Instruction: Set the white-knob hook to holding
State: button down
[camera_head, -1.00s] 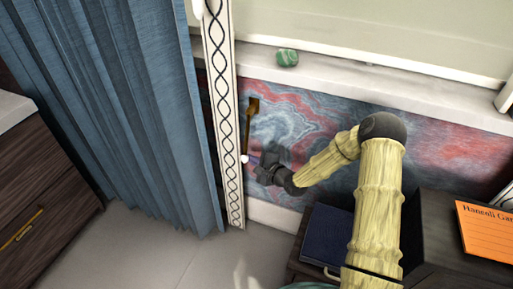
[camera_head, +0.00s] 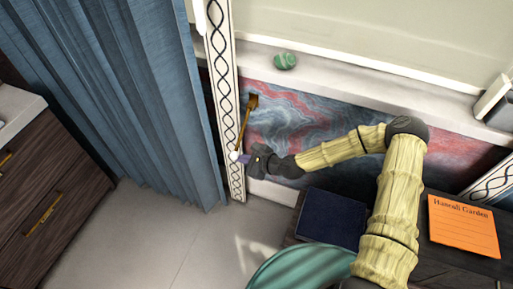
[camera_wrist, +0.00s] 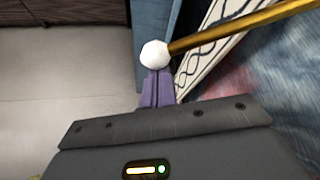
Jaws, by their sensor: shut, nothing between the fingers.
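The hook is a brass bar (camera_head: 244,122) on the marbled wall beside the patterned trim, its upper end at a brass plate (camera_head: 252,101). It slants down and left to a white knob (camera_head: 234,156), which overlaps the trim near the blue curtain (camera_head: 165,110). My gripper (camera_head: 246,160) is just right of the knob, shut and empty. In the wrist view, the purple fingertips (camera_wrist: 156,80) are together right at the white knob (camera_wrist: 154,54), seemingly touching it. The brass bar (camera_wrist: 240,28) runs up and right from the knob. The curtain hangs left of the trim, not visibly inside the hook.
The patterned trim (camera_head: 224,80) stands between curtain and wall. A green stone (camera_head: 284,61) lies on the white sill (camera_head: 350,83). A dark blue book (camera_head: 330,219) and an orange card (camera_head: 463,226) lie lower right. A wooden drawer unit (camera_head: 55,190) is at left.

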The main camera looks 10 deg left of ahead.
jog(key=s+r+m+g+p, duration=0.3)
jog(key=r+p, duration=0.6)
jog(key=shift+a+r, duration=0.15)
jog(key=shift+a, duration=0.05)
jog(key=shift+s, duration=0.1)
